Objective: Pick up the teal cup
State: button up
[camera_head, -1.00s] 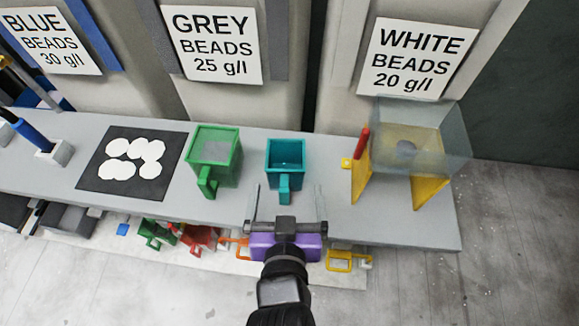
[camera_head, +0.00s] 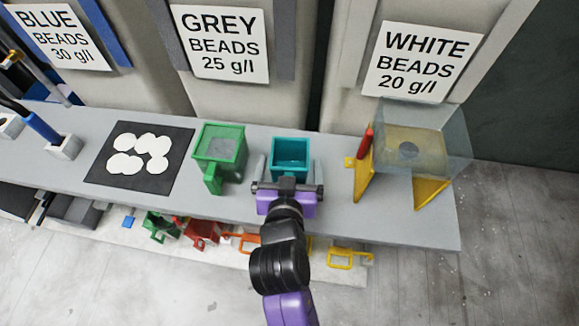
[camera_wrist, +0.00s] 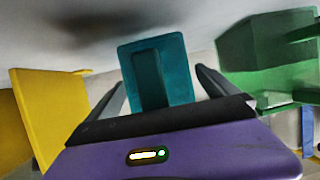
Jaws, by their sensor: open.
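The teal cup (camera_head: 291,153) is a square, open-topped cup standing upright on the grey shelf, between the green cup and the yellow stand. My gripper (camera_head: 288,172) is in front of it, with its fingers open and pointing at it. In the wrist view the teal cup (camera_wrist: 178,70) shows between the two fingers (camera_wrist: 160,88), with its handle facing my gripper. The handle is hidden behind my gripper in the head view. I cannot tell whether the fingers touch the cup.
A green cup (camera_head: 220,150) stands close on the left. A yellow stand (camera_head: 362,180) with a clear hopper (camera_head: 425,140) is on the right. A black mat (camera_head: 110,175) with white discs lies further left on the grey shelf (camera_head: 340,222). Several coloured cups sit on a lower shelf.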

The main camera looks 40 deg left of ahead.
jog(key=c, duration=1.5)
jog(key=shift+r, duration=0.1)
